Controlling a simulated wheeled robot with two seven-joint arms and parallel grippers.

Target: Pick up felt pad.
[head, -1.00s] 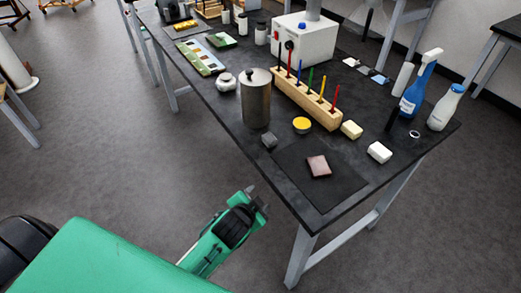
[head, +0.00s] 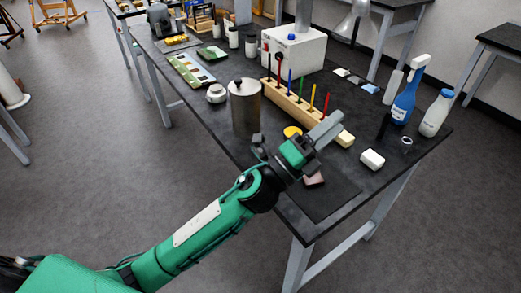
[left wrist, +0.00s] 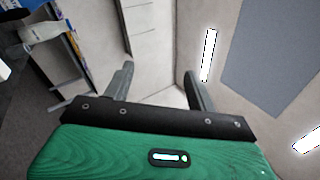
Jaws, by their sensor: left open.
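A small reddish-brown square pad (head: 314,180), which looks like the felt pad, lies on the dark mat (head: 325,203) near the table's front corner. My left gripper hides part of it in the head view. My left gripper (head: 325,131) is above the mat and pad, with its fingers pointing up and to the right, away from the pad. In the left wrist view its two fingers (left wrist: 158,85) are spread with nothing between them, and only walls and distant furniture show beyond. My right gripper is not in view.
Close by stand a metal canister (head: 245,112), a wooden rack with coloured tools (head: 285,101), a yellow dish (head: 292,132), a cream block (head: 345,139) and a white block (head: 372,159). Spray bottle (head: 405,100) and white bottle (head: 436,115) stand at right.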

